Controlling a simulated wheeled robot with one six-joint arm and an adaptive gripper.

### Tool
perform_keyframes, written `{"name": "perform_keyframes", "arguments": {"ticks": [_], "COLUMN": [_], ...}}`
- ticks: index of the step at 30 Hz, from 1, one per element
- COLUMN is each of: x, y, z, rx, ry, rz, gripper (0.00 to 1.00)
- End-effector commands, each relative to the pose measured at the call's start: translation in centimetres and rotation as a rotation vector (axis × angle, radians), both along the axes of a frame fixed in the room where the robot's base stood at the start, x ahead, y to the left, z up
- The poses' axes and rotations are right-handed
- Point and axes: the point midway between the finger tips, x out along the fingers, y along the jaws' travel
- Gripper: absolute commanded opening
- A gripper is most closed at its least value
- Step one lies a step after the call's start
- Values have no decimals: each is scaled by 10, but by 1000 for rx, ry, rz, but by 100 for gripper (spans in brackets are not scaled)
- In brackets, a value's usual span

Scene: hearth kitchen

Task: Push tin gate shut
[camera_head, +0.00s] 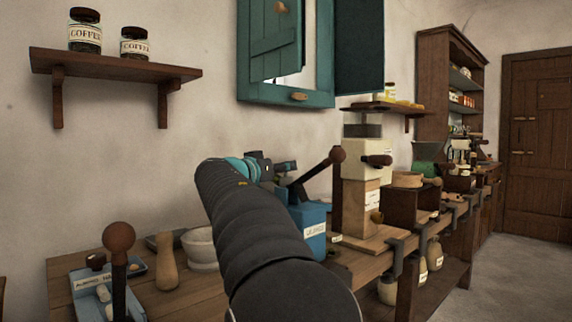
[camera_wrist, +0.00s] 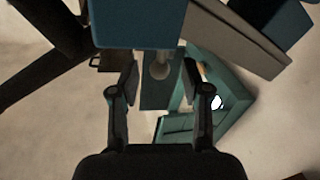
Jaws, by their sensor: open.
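A blue tin box (camera_head: 314,236) with a white label stands on the wooden bench, partly hidden behind my arm. A dark lever with a brown ball (camera_head: 337,154) rises beside it. My gripper (camera_head: 290,167) is above the blue box, and its fingers are small in the head view. In the wrist view my gripper (camera_wrist: 160,76) is open, with its two fingers apart.
The bench (camera_head: 190,301) also holds a white mortar (camera_head: 202,250), a wooden pestle-like piece (camera_head: 167,262), and a cream grinder (camera_head: 365,160). A blue tray (camera_head: 104,291) is at the left. The teal shutter (camera_head: 270,48) hangs above. The floor at right is clear.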

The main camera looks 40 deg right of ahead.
Motion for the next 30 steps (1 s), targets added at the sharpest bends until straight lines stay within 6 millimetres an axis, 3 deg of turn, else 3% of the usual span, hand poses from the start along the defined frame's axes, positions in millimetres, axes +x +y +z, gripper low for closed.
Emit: {"name": "perform_keyframes", "arguments": {"ticks": [6, 16, 22, 30], "x": [5, 6, 6, 6], "y": [-18, -21, -21, -21], "z": [1, 0, 0, -1], "rx": [0, 0, 0, 0], "ry": [1, 0, 0, 0], "rz": [-1, -1, -1, -1], "gripper": [47, 47, 0, 0]}}
